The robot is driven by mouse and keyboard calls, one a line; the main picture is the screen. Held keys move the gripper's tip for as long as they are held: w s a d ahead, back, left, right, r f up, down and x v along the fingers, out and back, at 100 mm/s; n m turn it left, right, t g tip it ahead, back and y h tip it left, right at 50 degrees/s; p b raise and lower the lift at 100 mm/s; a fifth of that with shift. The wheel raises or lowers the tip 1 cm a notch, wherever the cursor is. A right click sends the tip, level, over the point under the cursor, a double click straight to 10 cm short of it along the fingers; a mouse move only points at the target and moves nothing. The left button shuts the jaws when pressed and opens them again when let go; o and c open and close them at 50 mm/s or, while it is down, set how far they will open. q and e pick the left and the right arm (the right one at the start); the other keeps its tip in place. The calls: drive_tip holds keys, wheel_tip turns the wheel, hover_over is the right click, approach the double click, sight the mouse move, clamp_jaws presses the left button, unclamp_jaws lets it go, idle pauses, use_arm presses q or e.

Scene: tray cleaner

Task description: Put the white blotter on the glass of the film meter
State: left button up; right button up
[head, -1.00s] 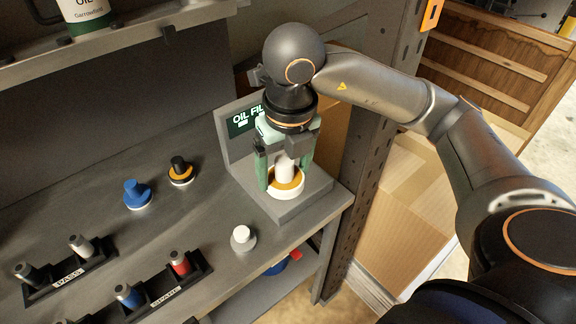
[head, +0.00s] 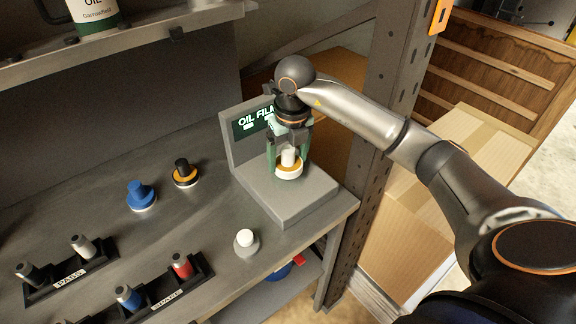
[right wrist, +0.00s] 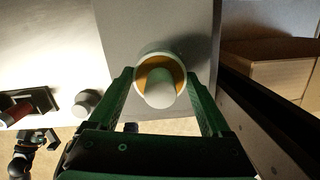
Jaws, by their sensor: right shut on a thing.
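My right gripper (head: 288,166) is shut on the white blotter (head: 288,157), which has a white knob, an amber disc and a white rim. It is upright, over the grey base of the film meter (head: 318,198), close to its OIL FILM panel. The right wrist view shows the blotter (right wrist: 160,95) between the green fingers. The meter's glass is not visible, and I cannot tell whether the blotter touches the meter. My left gripper is not in view.
A blue piece (head: 141,195) and a black-and-amber piece (head: 185,173) stand left. Racks labelled PASS (head: 70,273) and SPARE (head: 165,292) hold cylinders. A metal post (head: 372,150) rises at right.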

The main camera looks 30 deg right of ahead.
sight(288, 167)
drive_tip(key=shift+f+p, duration=0.3)
drive_tip(key=shift+f, duration=1.25)
drive_tip(key=shift+f, duration=0.1)
drive_tip(key=shift+f, duration=0.15)
drive_tip(key=o, duration=1.2)
drive_tip(key=r, duration=0.4)
drive_tip(key=s+r, duration=0.1)
drive_tip(key=r, duration=0.7)
drive_tip(key=shift+s+r, duration=0.2)
